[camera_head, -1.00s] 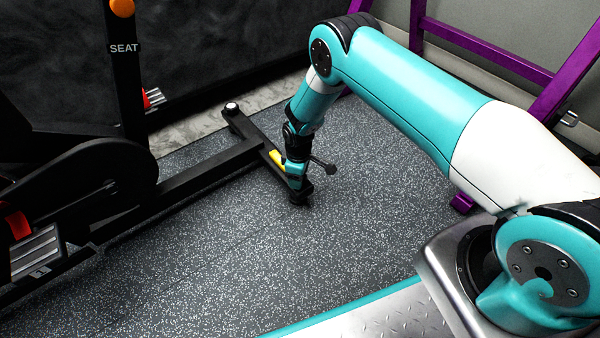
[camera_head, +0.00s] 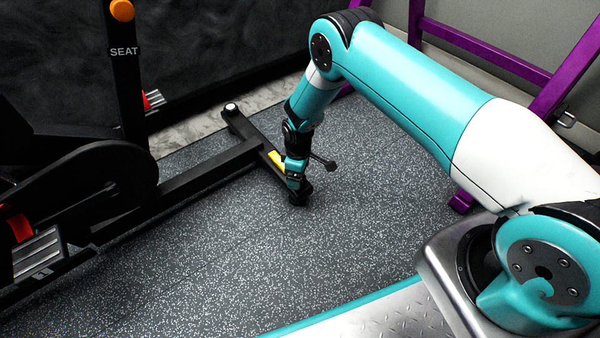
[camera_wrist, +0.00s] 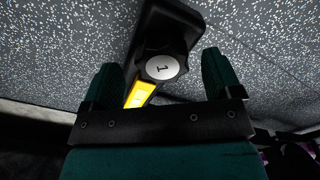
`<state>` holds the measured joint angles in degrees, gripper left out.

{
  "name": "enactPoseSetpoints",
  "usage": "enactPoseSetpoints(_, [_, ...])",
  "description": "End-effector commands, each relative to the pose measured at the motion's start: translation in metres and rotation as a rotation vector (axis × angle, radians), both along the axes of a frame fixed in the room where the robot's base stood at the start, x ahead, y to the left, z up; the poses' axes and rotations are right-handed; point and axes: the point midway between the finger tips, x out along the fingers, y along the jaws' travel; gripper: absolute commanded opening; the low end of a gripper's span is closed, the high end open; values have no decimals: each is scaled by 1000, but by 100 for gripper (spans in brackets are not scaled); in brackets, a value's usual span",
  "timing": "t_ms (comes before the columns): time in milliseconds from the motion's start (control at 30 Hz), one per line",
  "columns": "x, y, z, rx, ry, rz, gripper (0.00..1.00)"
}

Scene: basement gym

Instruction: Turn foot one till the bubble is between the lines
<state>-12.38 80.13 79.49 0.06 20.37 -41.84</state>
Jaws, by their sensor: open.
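Foot one (camera_wrist: 162,67) is a dark knob with a white cap marked "1", at the end of the black floor bar (camera_wrist: 172,22). In the wrist view it sits between the two green fingers of my gripper (camera_wrist: 160,64), which are open with a gap on each side. A yellow spirit level (camera_wrist: 139,95) lies on the bar beside the knob, partly hidden by my gripper. Its bubble and lines are too small to make out. In the head view my gripper (camera_head: 298,194) is down at the bar's near end, hiding foot one; the yellow level (camera_head: 276,158) shows just behind it.
The bar belongs to a black exercise bike (camera_head: 95,180) on the left. A white-capped foot (camera_head: 231,108) is at the bar's far end. A purple rack (camera_head: 480,50) stands at the right. Speckled floor (camera_head: 230,255) in front is clear.

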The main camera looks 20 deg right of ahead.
Motion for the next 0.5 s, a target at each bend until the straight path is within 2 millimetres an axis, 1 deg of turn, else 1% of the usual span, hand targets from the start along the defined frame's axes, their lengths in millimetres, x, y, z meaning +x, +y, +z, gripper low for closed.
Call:
enactPoseSetpoints(33, [1,1,17,1,-2,1,84])
enactPoseSetpoints(200, [1,0,62,0,-3,0,84])
enactPoseSetpoints(400, [1,-1,112,0,-2,-2,84])
enactPoseSetpoints(500, [2,-1,131,0,-2,-3,84])
